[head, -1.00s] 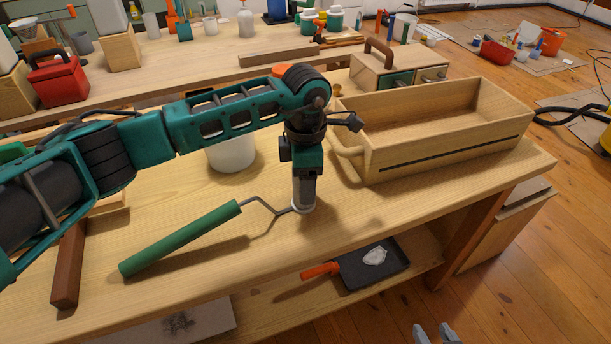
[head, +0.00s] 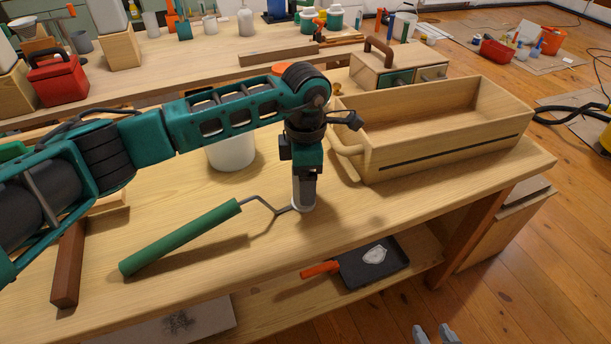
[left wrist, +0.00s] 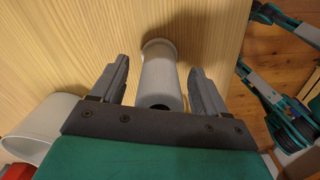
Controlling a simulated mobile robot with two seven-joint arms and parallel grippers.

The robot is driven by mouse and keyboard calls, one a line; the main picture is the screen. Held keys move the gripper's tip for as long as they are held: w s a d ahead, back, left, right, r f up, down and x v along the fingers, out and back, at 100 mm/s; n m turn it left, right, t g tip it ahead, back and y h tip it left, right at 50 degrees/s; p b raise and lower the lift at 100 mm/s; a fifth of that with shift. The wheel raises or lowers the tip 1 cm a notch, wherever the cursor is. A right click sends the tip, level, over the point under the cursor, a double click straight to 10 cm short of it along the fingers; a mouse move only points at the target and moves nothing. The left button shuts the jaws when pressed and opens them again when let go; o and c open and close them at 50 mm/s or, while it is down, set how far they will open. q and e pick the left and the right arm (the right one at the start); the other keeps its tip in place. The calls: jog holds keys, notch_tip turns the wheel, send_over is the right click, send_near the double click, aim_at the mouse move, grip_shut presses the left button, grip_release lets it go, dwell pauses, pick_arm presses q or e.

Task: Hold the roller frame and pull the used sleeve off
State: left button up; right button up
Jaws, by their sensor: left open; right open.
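A paint roller lies on the near wooden workbench. Its long green handle (head: 180,238) lies toward the left, and a bent wire frame (head: 262,204) runs right to an upright pale grey sleeve (head: 303,203). In the left wrist view the grey sleeve (left wrist: 160,75) shows a dark hole in its near end. My left gripper (head: 304,186) is over the sleeve from above. In the left wrist view its fingers (left wrist: 160,85) are open, one on each side of the sleeve, with gaps visible. My right gripper (head: 434,333) is open and empty, at the bottom edge, off the bench.
A wooden open box (head: 440,130) stands right of the sleeve. A white bucket (head: 231,152) is behind my left arm. A brown block (head: 68,265) lies left of the handle. A black tray (head: 375,264) with an orange-handled tool (head: 320,270) sits on the lower shelf.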

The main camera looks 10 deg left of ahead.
pick_arm(q)
notch_tip(320, 180, up, 12)
dwell(0.6)
